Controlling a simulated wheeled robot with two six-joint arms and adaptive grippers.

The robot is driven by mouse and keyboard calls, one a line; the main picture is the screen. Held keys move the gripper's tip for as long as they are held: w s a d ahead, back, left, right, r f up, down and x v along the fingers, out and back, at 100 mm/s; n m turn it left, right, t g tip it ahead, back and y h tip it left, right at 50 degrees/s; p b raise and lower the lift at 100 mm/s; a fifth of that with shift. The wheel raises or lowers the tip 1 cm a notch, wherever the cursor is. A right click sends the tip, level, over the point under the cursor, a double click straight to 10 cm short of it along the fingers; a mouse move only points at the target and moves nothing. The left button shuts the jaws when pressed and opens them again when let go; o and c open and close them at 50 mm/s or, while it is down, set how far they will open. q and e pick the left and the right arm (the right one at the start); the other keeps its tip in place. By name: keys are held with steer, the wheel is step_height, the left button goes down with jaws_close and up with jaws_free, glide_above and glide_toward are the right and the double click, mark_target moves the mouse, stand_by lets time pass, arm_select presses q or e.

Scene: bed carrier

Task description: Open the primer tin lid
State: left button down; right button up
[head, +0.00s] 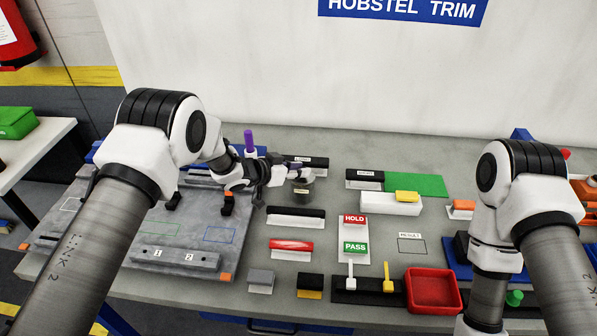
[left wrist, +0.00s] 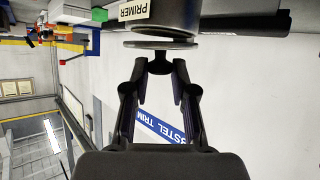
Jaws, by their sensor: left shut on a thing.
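The primer tin (head: 302,188) stands on the table at the back centre, small and partly covered by my left gripper in the head view. The left wrist view shows the dark tin (left wrist: 168,17) with its PRIMER label. The grey disc-shaped lid (left wrist: 160,45) is at the tin's mouth, with a dark knob on it. My left gripper (left wrist: 160,82) is shut on the lid knob; in the head view my left gripper (head: 284,172) reaches the tin from the left. My right gripper is out of view.
Racks with dark rolls (head: 295,216) stand close in front of the tin. A white block with a yellow piece (head: 407,196) and a green mat (head: 415,184) lie to the right. A red tray (head: 432,288) is at the front. A purple-topped item (head: 248,139) stands behind my left wrist.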

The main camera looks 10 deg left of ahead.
arm_select(q)
steer(key=shift+s+f+t+b, duration=0.15)
steer(key=shift+f+t+b, duration=0.05)
steer(key=shift+t+b, duration=0.1)
steer(key=c, duration=1)
jaws_free()
steer(key=v, duration=1.2)
steer(key=shift+m, duration=0.3)
